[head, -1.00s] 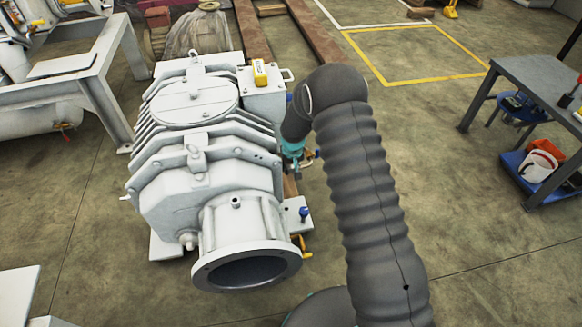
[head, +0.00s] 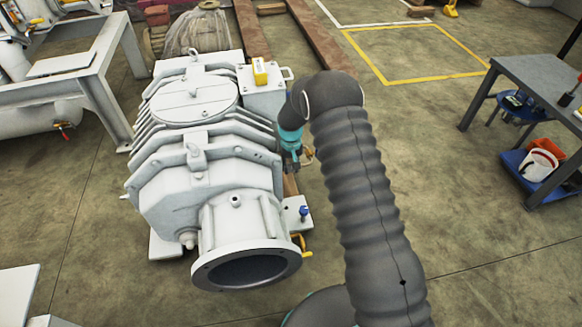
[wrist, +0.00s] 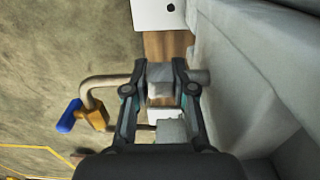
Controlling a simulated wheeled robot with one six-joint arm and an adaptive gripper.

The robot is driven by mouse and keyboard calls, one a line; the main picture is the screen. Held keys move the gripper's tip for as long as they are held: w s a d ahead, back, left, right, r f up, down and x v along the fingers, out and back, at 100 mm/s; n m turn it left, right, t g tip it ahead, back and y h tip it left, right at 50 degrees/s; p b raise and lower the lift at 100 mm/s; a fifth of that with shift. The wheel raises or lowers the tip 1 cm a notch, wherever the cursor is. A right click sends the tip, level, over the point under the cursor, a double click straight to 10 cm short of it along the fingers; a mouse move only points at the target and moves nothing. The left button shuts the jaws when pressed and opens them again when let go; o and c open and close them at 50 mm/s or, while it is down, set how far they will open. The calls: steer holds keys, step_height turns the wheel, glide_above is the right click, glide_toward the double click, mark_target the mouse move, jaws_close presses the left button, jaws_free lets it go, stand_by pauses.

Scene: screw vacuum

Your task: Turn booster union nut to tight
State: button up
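The booster union nut (wrist: 160,82) is a grey block-like fitting on a thin pipe (wrist: 102,82) beside the white pump (head: 205,170). In the wrist view, my gripper (wrist: 160,74) has one finger on each side of the nut, and the nut fills the gap between the fingertips. The fingers look closed on it, though the contact faces are partly hidden. In the head view, my gripper (head: 294,163) points down at the pump's right side; the nut is too small to make out there.
A valve with an orange body (wrist: 96,116) and blue handle (wrist: 69,116) is close left of the gripper. The pump wall (wrist: 240,80) is close on the right. A grey table (head: 530,85) stands at the far right. The floor right of my arm is open.

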steer(key=shift+r, duration=0.1)
step_height(320, 180, up, 12)
stand_by(0.7)
stand_by(0.4)
steer(key=s+d+f+g, duration=0.1)
steer(key=s+d+f, duration=0.1)
steer(key=s, duration=0.3)
steer(key=s+d+r+m+t, duration=0.1)
steer(key=s+d+r, duration=0.4)
steer(key=s+r, duration=0.5)
steer(key=s+d+r+m+t, duration=0.1)
steer(key=s+d+r+t, duration=0.2)
steer(key=s+d+r, duration=0.3)
steer(key=s+d+r+m+t, duration=0.1)
steer(key=s+d+r, duration=0.5)
steer(key=s+r, duration=0.9)
steer(key=shift+s+d+t, duration=0.15)
steer(key=shift+s+t, duration=0.75)
steer(key=shift+s, duration=0.4)
